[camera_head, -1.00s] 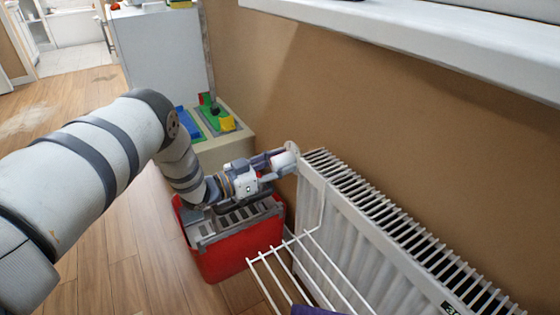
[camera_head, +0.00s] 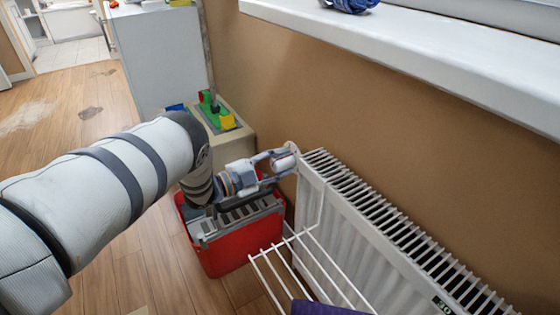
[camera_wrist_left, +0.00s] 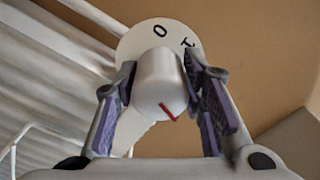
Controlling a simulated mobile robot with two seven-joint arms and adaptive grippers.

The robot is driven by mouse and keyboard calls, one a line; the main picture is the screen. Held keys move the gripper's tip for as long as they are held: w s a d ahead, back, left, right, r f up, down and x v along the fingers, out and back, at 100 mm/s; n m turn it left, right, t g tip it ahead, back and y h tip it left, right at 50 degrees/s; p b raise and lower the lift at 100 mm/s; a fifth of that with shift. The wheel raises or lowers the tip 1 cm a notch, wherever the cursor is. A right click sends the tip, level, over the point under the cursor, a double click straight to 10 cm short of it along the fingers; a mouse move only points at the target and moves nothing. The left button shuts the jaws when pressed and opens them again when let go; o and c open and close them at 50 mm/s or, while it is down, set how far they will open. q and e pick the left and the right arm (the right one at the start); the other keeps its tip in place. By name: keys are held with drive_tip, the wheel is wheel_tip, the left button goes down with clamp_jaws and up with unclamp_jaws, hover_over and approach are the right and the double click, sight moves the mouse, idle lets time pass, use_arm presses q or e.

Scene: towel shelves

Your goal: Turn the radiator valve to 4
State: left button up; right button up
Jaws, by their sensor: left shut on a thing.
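The radiator valve is a white round knob (camera_wrist_left: 158,78) with a red pointer line on its lower right, in the left wrist view. A white dial plate (camera_wrist_left: 140,38) behind it shows "0" at the top and a partly hidden "1" to its right; the other numbers are hidden. My right gripper is not in view.
A white wire drying rack (camera_head: 300,265) hangs in front of the radiator, with a purple cloth (camera_head: 320,308) on it. A red crate (camera_head: 225,245) stands below my left gripper. The windowsill (camera_head: 440,55) juts out above the radiator.

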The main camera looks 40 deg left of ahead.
use_arm(q)
drive_tip(key=m+p, duration=0.1)
drive_tip(key=m, duration=0.4)
drive_tip(key=shift+m, duration=0.3)
drive_tip(key=m, duration=0.4)
drive_tip(key=shift+m+p, duration=0.3)
drive_tip(key=shift+m, duration=0.4)
drive_tip(key=o, duration=0.9)
drive_tip(key=shift+r, duration=0.1)
drive_tip(key=v, duration=1.2)
